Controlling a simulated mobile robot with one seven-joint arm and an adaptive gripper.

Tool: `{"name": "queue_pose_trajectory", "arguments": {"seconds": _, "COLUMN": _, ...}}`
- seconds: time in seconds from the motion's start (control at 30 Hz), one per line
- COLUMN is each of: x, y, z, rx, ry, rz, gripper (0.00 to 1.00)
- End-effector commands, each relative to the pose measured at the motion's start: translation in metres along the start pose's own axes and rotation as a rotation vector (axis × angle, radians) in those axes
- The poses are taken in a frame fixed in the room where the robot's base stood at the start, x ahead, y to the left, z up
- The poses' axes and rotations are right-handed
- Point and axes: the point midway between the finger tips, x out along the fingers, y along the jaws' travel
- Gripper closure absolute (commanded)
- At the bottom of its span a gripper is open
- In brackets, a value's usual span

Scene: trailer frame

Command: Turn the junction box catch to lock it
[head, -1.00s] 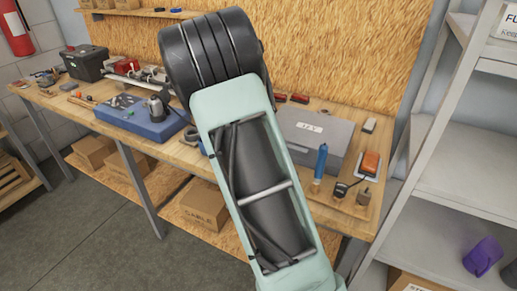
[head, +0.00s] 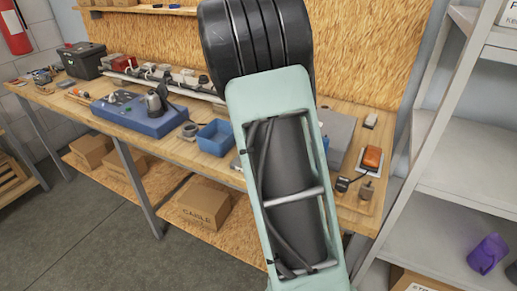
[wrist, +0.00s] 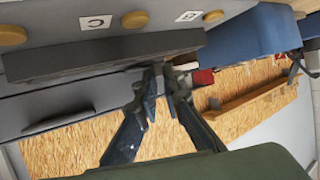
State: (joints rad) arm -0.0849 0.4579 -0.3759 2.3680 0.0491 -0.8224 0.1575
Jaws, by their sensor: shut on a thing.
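The grey box (wrist: 30,62) with round yellow-orange knobs and white letter labels fills the upper left of the wrist view; I take it for the junction box. A dark bar (wrist: 100,55) runs along it. My gripper (wrist: 163,70) has its fingertips close together at the right end of this bar. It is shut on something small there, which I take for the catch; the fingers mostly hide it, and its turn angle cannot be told. In the head view my arm covers the gripper and the work spot.
A red block (wrist: 203,77) and a blue body (wrist: 240,40) lie right of the fingers. On the wooden bench are a blue case (head: 140,115), a blue tray (head: 215,137) and an orange item (head: 371,158). A grey metal shelf (head: 445,165) stands at the right.

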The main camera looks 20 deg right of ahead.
Motion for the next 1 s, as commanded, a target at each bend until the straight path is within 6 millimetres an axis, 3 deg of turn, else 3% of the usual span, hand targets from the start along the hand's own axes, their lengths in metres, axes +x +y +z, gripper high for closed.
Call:
{"name": "queue_pose_trajectory", "arguments": {"seconds": 0.6, "x": 0.002, "y": 0.017, "z": -0.001, "rx": -0.111, "ry": 0.000, "rz": -0.271, "gripper": 1.00}}
{"name": "queue_pose_trajectory", "arguments": {"seconds": 1.0, "x": 0.003, "y": 0.018, "z": -0.002, "rx": -0.142, "ry": 0.000, "rz": -0.344, "gripper": 1.00}}
